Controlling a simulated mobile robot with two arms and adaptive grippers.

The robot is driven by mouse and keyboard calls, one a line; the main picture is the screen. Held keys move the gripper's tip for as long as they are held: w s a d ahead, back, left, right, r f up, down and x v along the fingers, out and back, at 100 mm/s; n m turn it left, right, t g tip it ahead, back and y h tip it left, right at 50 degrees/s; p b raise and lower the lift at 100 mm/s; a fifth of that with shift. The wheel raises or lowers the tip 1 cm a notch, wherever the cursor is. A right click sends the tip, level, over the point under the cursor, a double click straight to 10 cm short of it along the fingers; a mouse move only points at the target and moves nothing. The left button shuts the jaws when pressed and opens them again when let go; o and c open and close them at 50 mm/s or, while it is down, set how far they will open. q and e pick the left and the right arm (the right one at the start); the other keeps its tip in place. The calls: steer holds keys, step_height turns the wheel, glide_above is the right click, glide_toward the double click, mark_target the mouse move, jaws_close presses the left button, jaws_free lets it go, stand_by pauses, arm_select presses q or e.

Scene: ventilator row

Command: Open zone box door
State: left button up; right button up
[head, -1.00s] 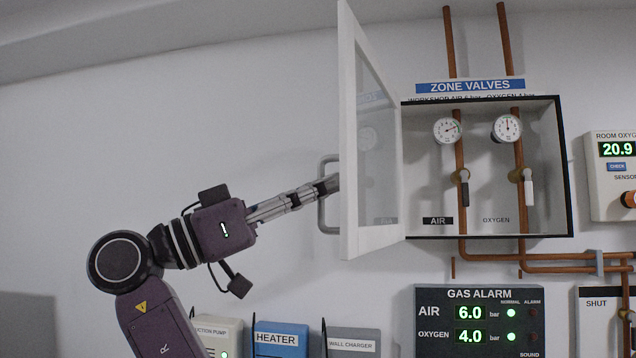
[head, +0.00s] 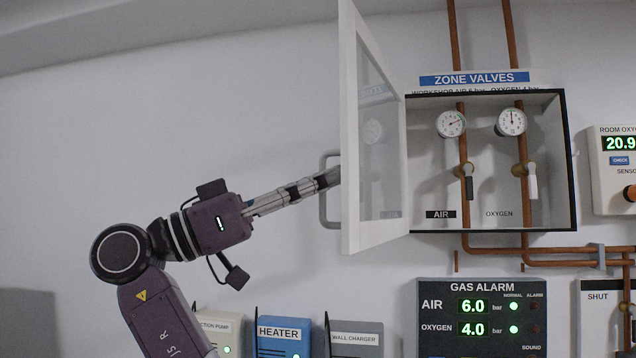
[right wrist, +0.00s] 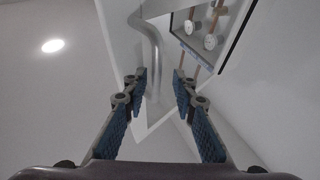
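The zone box (head: 568,160) is on the wall under the ZONE VALVES sign. Its white framed door (head: 352,150) with a clear pane stands wide open on the left side, seen nearly edge-on. The door's grey bar handle (head: 325,210) is on its outer face, and it also shows in the right wrist view (right wrist: 152,50). My left gripper is out of view.
Inside the box are two gauges (head: 451,123) and two valve levers (head: 468,186) on copper pipes. A gas alarm panel (head: 440,345) is below. A heater box (head: 283,335) and neighbouring units line the bottom. The wall left of the door is clear.

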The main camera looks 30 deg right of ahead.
steer(key=v, duration=1.2)
stand_by(0.3)
